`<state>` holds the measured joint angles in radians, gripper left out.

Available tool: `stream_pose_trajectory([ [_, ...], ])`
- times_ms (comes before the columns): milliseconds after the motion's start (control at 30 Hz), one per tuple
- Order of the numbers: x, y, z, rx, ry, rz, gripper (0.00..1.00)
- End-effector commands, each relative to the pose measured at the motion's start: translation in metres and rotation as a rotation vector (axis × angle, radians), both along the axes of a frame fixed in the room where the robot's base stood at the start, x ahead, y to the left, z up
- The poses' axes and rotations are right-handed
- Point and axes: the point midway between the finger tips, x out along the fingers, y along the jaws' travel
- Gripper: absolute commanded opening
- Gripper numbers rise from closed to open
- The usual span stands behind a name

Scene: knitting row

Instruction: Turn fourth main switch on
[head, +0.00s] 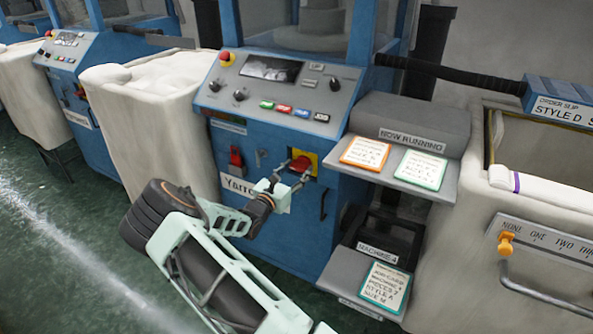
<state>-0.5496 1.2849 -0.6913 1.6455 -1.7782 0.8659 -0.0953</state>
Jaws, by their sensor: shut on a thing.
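The main switch (304,159) is a red knob on a yellow plate, low on the front of the blue machine (345,190) in the middle of the head view. My gripper (297,170) reaches it from the lower left. Its two fingers are on either side of the red knob and are shut on it. The fingers partly cover the knob, so I cannot tell which way it points. A sign on the black unit to the right seems to read "MACHINE 4" (376,253).
A control panel (275,92) with a red emergency button (226,57) and coloured buttons is above the switch. A red fitting (236,158) is to its left. Grey shelves with cards (366,152) stand close on the right. White bins flank the machine. Green floor is open at lower left.

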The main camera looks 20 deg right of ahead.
Motion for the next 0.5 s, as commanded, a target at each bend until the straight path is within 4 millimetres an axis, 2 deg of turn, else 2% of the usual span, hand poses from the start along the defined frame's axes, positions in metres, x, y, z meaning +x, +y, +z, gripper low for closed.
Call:
stream_pose_trajectory([
  [267,-0.0001,-0.0001,0.0000,0.022,-0.028,0.000,0.23],
  [500,-0.0006,-0.0006,0.0000,0.105,-0.133,0.000,0.23],
])
